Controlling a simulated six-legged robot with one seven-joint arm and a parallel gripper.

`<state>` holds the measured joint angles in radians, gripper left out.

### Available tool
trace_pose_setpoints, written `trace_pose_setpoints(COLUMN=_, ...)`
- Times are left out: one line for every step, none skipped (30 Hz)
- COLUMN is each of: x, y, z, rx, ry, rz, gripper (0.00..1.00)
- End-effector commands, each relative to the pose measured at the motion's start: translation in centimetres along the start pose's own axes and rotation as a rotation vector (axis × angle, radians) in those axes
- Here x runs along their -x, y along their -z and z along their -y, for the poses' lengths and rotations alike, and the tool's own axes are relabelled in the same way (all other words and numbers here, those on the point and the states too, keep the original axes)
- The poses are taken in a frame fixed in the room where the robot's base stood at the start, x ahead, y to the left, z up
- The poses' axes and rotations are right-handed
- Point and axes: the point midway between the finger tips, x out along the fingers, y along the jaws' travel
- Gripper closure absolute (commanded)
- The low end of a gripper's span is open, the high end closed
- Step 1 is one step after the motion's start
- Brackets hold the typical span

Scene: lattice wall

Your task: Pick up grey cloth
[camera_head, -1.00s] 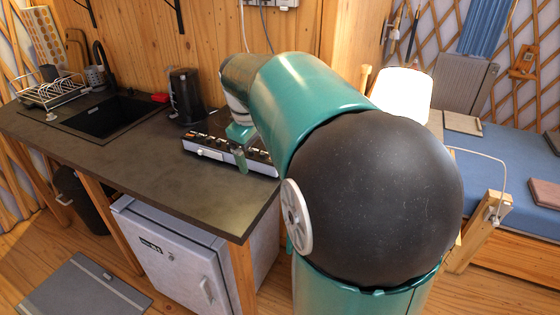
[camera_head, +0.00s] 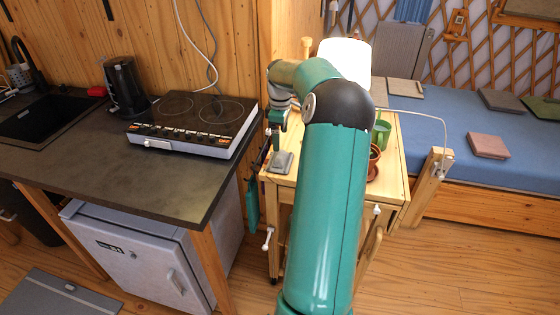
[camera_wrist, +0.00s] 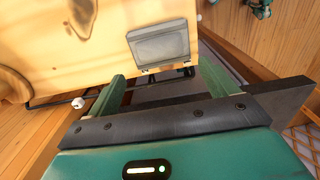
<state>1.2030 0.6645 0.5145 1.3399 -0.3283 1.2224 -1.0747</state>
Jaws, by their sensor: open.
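The grey cloth (camera_head: 281,162) is a small folded square lying flat near the left edge of the wooden cart top (camera_head: 310,178). In the wrist view the cloth (camera_wrist: 160,44) lies near the edge of the wooden top, beyond my fingertips and roughly between their lines. My gripper (camera_head: 272,140) is above the cloth's back left side in the head view. In the wrist view my gripper (camera_wrist: 163,82) has its two green fingers wide apart with nothing between them. The fingers look apart from the cloth.
A green mug (camera_head: 381,134) and a brown bowl (camera_head: 373,163) stand on the cart's right side, partly behind my arm. A white lamp (camera_head: 345,60) is behind. The counter with a hotplate (camera_head: 195,122) is left. A blue bed (camera_head: 450,125) is right.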

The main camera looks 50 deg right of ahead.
Motion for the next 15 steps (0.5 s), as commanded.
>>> trace_pose_setpoints(x=-1.0, y=0.1, z=0.1, rx=0.001, ry=0.003, rz=0.000, gripper=0.15)
trace_pose_setpoints(x=-1.4, y=0.1, z=0.1, rx=0.001, ry=0.002, rz=0.000, gripper=0.15)
trace_pose_setpoints(x=-1.9, y=0.1, z=0.0, rx=0.001, ry=0.001, rz=0.000, gripper=0.15)
trace_pose_setpoints(x=-2.2, y=0.1, z=0.0, rx=0.001, ry=0.001, rz=0.000, gripper=0.15)
trace_pose_setpoints(x=-2.5, y=0.1, z=0.1, rx=0.001, ry=0.001, rz=0.000, gripper=0.15)
trace_pose_setpoints(x=-2.7, y=0.1, z=0.1, rx=0.001, ry=0.001, rz=0.000, gripper=0.15)
trace_pose_setpoints(x=-2.8, y=0.1, z=0.1, rx=0.001, ry=0.001, rz=0.000, gripper=0.15)
trace_pose_setpoints(x=-3.0, y=0.1, z=0.1, rx=0.001, ry=0.000, rz=0.000, gripper=0.15)
trace_pose_setpoints(x=-3.2, y=0.1, z=0.0, rx=0.001, ry=0.000, rz=-0.001, gripper=0.15)
trace_pose_setpoints(x=-3.5, y=0.1, z=0.0, rx=0.001, ry=0.000, rz=-0.001, gripper=0.15)
trace_pose_setpoints(x=-3.8, y=0.1, z=0.0, rx=0.001, ry=0.000, rz=-0.001, gripper=0.15)
trace_pose_setpoints(x=-4.3, y=0.1, z=0.0, rx=0.000, ry=0.001, rz=0.000, gripper=0.15)
trace_pose_setpoints(x=-4.8, y=0.0, z=0.0, rx=0.000, ry=0.002, rz=0.000, gripper=0.15)
trace_pose_setpoints(x=-5.3, y=0.0, z=0.0, rx=-0.001, ry=0.003, rz=0.000, gripper=0.15)
trace_pose_setpoints(x=-5.9, y=0.1, z=-0.1, rx=0.000, ry=0.002, rz=-0.001, gripper=0.15)
